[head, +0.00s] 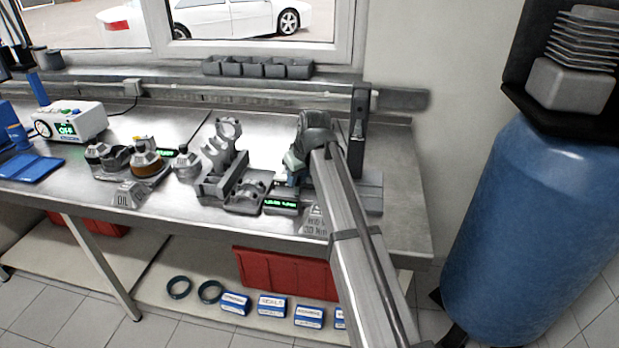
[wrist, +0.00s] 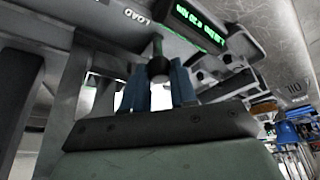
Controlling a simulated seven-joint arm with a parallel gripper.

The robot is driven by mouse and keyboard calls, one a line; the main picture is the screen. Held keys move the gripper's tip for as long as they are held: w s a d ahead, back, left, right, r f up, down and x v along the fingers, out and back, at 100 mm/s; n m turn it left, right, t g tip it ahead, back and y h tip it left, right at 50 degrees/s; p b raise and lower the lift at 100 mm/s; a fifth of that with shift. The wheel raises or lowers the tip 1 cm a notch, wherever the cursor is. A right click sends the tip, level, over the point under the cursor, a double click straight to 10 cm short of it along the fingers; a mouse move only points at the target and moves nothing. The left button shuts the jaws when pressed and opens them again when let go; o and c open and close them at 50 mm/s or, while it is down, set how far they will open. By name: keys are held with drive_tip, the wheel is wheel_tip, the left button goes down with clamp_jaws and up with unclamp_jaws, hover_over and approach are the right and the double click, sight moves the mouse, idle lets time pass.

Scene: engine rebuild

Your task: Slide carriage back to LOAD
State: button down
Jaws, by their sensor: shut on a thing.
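My gripper (head: 292,168) is at the bench-top station on the right part of the bench, beside the tall dark post. In the wrist view, the blue fingers of my gripper (wrist: 159,88) are closed around a dark knob-ended handle (wrist: 158,64). The LOAD mark (wrist: 137,15) is on the light plate just left of the handle's top. A green-lit display (wrist: 200,24) sits right of the mark; it also shows in the head view (head: 281,203). My arm and gripper hide most of the carriage, so its exact position cannot be told.
The dark post (head: 357,130) stands close right of my gripper. A grey cradle fixture (head: 222,160) is to the left. Farther left are the OIL station (head: 125,194) and a white box with a green display (head: 70,121). The bench's right end (head: 400,165) is clear.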

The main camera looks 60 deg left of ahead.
drive_tip(key=shift+s+a, duration=0.45)
drive_tip(key=c, duration=0.9)
unclamp_jaws()
drive_tip(key=shift+r, duration=0.1)
drive_tip(key=v, duration=1.3)
drive_tip(key=shift+d+r, duration=0.25)
drive_tip(key=shift+d, duration=0.05)
